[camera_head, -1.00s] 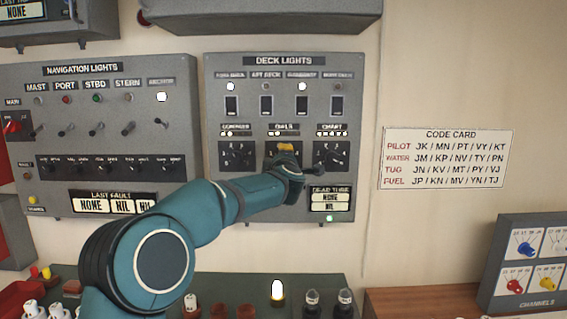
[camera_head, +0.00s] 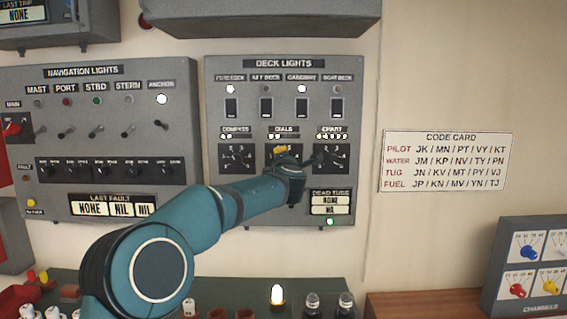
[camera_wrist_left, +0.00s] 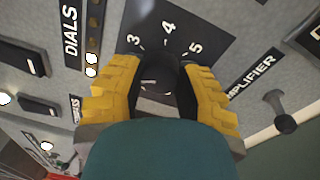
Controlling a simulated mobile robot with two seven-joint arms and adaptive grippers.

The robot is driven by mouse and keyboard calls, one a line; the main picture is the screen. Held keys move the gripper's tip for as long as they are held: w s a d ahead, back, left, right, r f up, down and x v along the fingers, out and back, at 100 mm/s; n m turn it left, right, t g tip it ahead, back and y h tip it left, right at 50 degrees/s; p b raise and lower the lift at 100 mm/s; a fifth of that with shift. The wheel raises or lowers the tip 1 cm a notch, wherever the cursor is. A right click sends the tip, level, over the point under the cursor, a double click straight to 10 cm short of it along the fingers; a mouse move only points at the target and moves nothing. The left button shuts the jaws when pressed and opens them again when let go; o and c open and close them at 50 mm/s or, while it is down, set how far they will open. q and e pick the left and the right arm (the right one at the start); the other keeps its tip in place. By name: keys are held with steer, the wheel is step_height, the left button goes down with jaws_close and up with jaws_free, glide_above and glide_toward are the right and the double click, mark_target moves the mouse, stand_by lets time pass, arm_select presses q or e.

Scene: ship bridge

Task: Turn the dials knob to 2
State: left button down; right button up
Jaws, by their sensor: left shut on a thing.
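The dials knob (camera_wrist_left: 160,72) is black and sits on a dark plate marked 3, 4 and 5 in the left wrist view. The knob's pointer and the other numbers are hidden. My left gripper (camera_wrist_left: 163,85) has its yellow fingers on either side of the knob, shut on it. In the head view my left gripper (camera_head: 283,154) covers the knob under the DIALS label (camera_head: 284,129). Two lamps (camera_wrist_left: 91,65) beside the DIALS label are lit. My right gripper is not in view.
The compass knob (camera_head: 237,157) is left of my gripper and the chart knob (camera_head: 330,156) is close on its right. Deck light switches (camera_head: 266,107) are above. The dead tube panel (camera_head: 330,202) is below right. A code card (camera_head: 446,160) hangs on the wall.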

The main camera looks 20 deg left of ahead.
arm_select(q)
steer(key=shift+a+r, duration=0.1)
steer(key=c, duration=0.6)
jaws_free()
steer(key=v, duration=1.2)
